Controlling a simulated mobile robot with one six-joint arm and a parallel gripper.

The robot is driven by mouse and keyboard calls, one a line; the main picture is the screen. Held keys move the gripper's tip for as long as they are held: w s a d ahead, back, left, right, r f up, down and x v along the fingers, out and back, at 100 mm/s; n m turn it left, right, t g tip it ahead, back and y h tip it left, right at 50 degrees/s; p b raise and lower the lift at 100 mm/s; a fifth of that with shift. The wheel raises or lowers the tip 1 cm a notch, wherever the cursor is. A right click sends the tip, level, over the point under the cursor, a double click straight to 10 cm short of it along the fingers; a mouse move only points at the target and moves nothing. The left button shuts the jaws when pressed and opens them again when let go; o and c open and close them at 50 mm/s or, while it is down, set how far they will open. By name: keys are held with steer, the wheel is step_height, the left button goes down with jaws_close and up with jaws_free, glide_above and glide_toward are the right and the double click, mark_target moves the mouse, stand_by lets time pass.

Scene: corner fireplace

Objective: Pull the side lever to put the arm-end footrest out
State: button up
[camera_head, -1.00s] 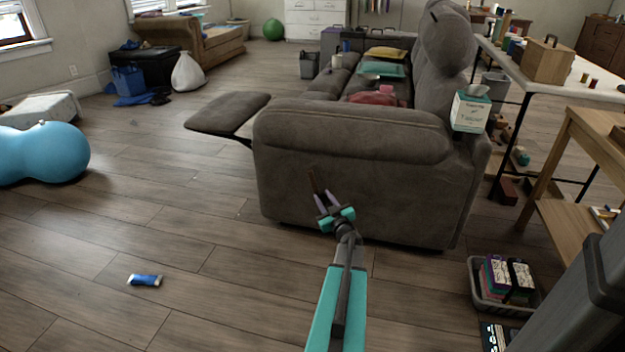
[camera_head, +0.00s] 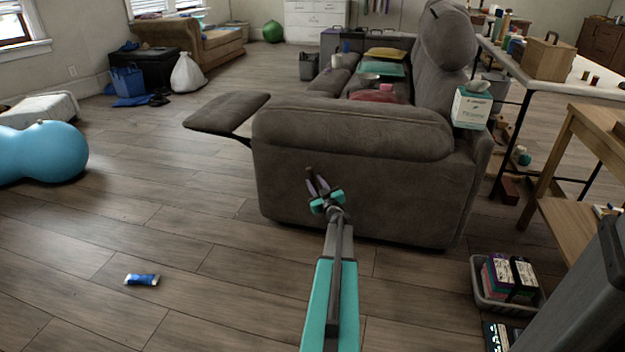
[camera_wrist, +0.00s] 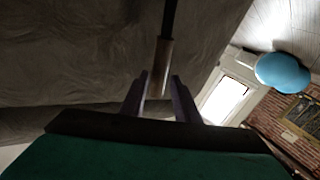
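The side lever (camera_head: 310,173) shows as a short brown stick on the near arm-end of the grey sofa (camera_head: 350,185). In the wrist view its brown handle (camera_wrist: 161,60) hangs from a dark shaft and reaches between my fingers. My gripper (camera_head: 317,187) is at the lever's lower end. The footrest (camera_head: 228,111) at the arm-end sticks out to the left of the sofa, roughly level.
A blue and white tube (camera_head: 142,280) lies on the floor at left. A blue peanut ball (camera_head: 45,153) is at far left. A grey basket (camera_head: 478,290) and a wooden table (camera_head: 560,150) stand at right. Floor left of the sofa is largely clear.

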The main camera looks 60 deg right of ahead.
mark_target(313, 178)
steer(key=shift+b+x, duration=0.75)
steer(key=shift+x, duration=1.7)
